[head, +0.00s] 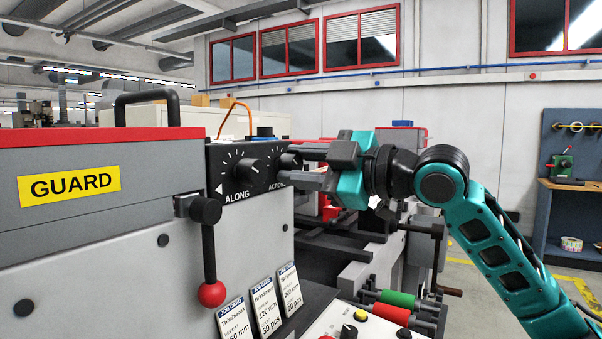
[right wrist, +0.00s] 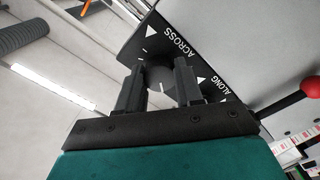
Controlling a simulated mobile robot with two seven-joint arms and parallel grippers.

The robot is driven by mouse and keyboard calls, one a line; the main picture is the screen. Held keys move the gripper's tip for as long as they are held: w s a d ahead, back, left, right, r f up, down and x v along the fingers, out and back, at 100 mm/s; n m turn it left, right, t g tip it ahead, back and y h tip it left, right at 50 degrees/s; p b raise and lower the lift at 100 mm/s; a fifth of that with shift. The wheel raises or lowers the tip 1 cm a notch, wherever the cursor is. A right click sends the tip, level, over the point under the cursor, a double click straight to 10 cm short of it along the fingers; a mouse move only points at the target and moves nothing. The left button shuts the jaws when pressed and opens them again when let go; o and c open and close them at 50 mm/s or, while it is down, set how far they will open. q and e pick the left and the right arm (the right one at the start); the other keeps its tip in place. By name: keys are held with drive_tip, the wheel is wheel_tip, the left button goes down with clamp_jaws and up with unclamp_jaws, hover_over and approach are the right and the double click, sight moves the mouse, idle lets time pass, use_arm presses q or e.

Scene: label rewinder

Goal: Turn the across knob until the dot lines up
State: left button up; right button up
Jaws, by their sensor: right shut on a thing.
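The across knob (head: 287,160) is a dark round knob at the right end of the black panel (head: 232,184), above the partly covered word ACROSS. My right gripper (head: 302,167) reaches it from the right, its two fingers at the knob. In the right wrist view the across knob (right wrist: 158,80) sits between the two dark fingers, and my right gripper (right wrist: 159,88) is shut on it. A short white mark shows on the knob's face. White ticks and a triangle show beside it; I cannot tell whether mark and dot line up. My left gripper is out of view.
The along knob (head: 249,171) is just left on the same panel. A lever with a red ball (head: 212,294) hangs below, near several job cards (head: 262,308). The grey guard (head: 70,185) fills the left. Red and green rollers (head: 398,299) lie lower right.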

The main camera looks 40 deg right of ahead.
drive_tip(key=shift+f+n, duration=0.1)
drive_tip(key=shift+n, duration=0.5)
drive_tip(key=o, duration=1)
drive_tip(key=shift+o, duration=0.2)
drive_tip(key=b+v, duration=0.3)
drive_tip(key=v, duration=1)
